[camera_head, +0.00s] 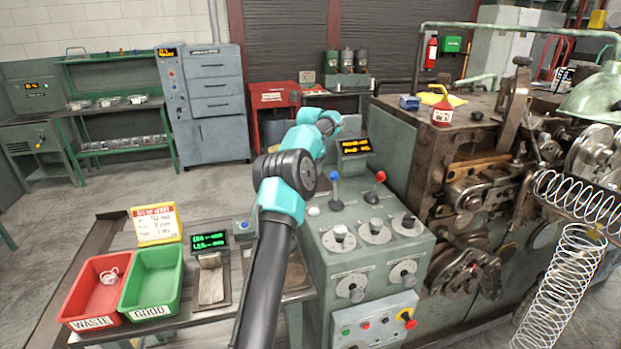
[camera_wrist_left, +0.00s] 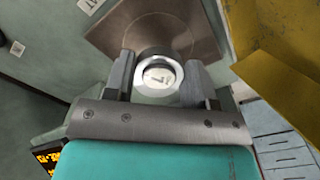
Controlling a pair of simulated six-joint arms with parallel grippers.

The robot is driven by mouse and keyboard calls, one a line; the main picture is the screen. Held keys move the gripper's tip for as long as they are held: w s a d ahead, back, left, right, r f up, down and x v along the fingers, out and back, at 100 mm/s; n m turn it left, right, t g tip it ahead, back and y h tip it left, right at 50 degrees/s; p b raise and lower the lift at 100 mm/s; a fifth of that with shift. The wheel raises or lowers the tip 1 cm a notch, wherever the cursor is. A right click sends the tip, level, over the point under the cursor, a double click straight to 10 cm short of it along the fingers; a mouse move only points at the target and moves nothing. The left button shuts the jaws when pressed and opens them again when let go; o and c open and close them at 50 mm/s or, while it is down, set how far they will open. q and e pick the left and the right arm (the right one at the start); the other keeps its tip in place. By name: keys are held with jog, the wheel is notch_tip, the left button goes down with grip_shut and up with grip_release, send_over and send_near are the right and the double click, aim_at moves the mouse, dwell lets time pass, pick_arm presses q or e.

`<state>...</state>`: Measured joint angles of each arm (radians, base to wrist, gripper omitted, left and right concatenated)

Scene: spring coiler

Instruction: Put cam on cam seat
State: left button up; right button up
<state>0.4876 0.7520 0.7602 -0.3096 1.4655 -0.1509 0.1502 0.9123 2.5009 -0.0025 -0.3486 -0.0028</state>
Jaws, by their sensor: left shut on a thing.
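In the left wrist view my left gripper (camera_wrist_left: 158,92) is shut on a small round metal piece, which I take to be the cam (camera_wrist_left: 158,76). It has a bright ring-shaped rim and a pale marked face, and it sits between the two fingers. Just beyond it is a brown square plate (camera_wrist_left: 190,28) with a dark round part; I cannot tell whether this is the cam seat or whether the piece touches it. In the head view my left arm reaches away past the control box, and its gripper is hidden. My right gripper is not in view.
The control box (camera_head: 375,240) with levers and knobs stands beside my arm. The coiler machine (camera_head: 450,130) fills the right, with loose springs (camera_head: 565,285). Red (camera_head: 92,312) and green (camera_head: 150,283) bins lie at left. A yellow part (camera_wrist_left: 280,90) is close by in the wrist view.

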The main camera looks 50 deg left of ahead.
pick_arm(q)
jog(key=shift+f, duration=1.75)
jog(key=o, duration=1)
jog(key=shift+f, duration=0.15)
